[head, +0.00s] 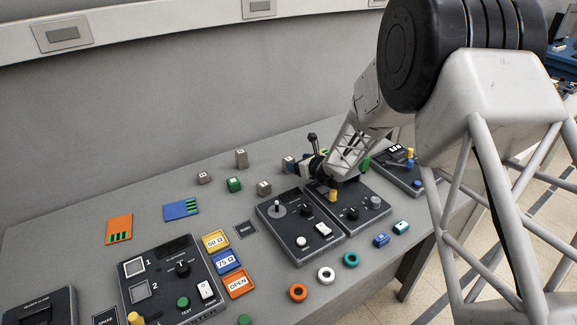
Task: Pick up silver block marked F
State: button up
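Several small silver-grey blocks stand on the grey table (150,205), left of my arm. My gripper (318,168) is low behind the middle control panel, just right of the nearest silver block. Its fingers are partly hidden and too small to show whether they are open.
A green block (234,184) stands among the silver ones. A middle control panel (284,230) with knobs lies in front of my gripper. Orange (120,228) and blue (181,210) cards lie at the left. Orange (298,293), white (326,275) and teal (351,260) rings lie near the front.

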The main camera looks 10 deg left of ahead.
jog(key=shift+w+a+f, duration=0.2)
jog(key=shift+w+a, duration=0.05)
jog(key=shift+a, duration=0.15)
jog(key=shift+x, duration=2.6)
jog(key=shift+s+a, duration=0.1)
jog(key=c, duration=1.1)
